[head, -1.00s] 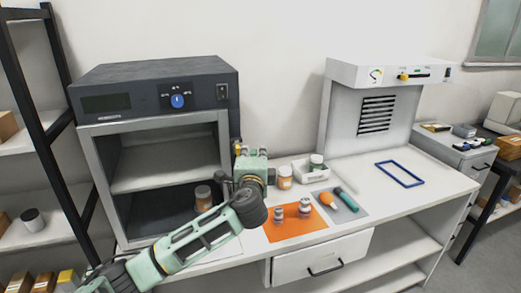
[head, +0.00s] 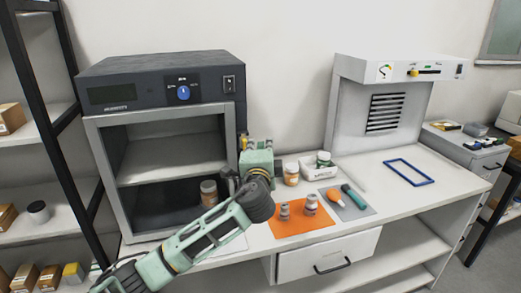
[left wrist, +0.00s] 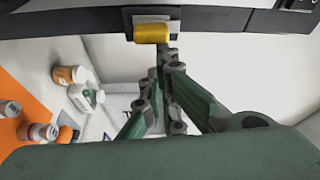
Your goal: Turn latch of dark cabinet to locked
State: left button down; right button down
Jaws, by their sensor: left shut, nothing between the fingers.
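The dark cabinet (head: 165,75) stands at the left of the bench, its shelf and a brown jar (head: 208,193) visible inside. I cannot tell whether a clear pane covers the front. In the left wrist view a yellow latch handle (left wrist: 152,33) sits on a dark bracket at the cabinet's edge. My left gripper (left wrist: 166,54) is shut and empty, its fingertips just below the handle's right end; I cannot tell whether they touch. In the head view the left gripper (head: 257,147) is by the cabinet's right side and its fingertips are mostly hidden. My right gripper is out of view.
Right of my left gripper are an orange mat (head: 300,229) with small jars, a white tray (head: 316,174) and a grey mat (head: 360,211). A blue frame (head: 408,172) lies before the white hood (head: 400,69). A black-framed shelf (head: 62,150) stands at far left.

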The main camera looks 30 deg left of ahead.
pick_arm(q)
jog(key=s+a+r+n+y+b, duration=0.1)
jog(key=n+b, duration=0.3)
jog(key=b, duration=0.1)
jog(key=s+r+n+y+b, duration=0.1)
jog(key=n+y+b, duration=0.1)
jog(key=n+b, duration=0.2)
jog(key=s+a+r+n+y+b, duration=0.1)
jog(key=n+b, duration=0.3)
jog(key=b, duration=0.1)
jog(key=shift+s+a+n+y+b, duration=0.1)
jog(key=shift+a+n+y+b, duration=0.2)
jog(key=shift+a+b, duration=0.05)
dwell(0.4)
dwell(1.0)
jog(key=shift+r, duration=0.1)
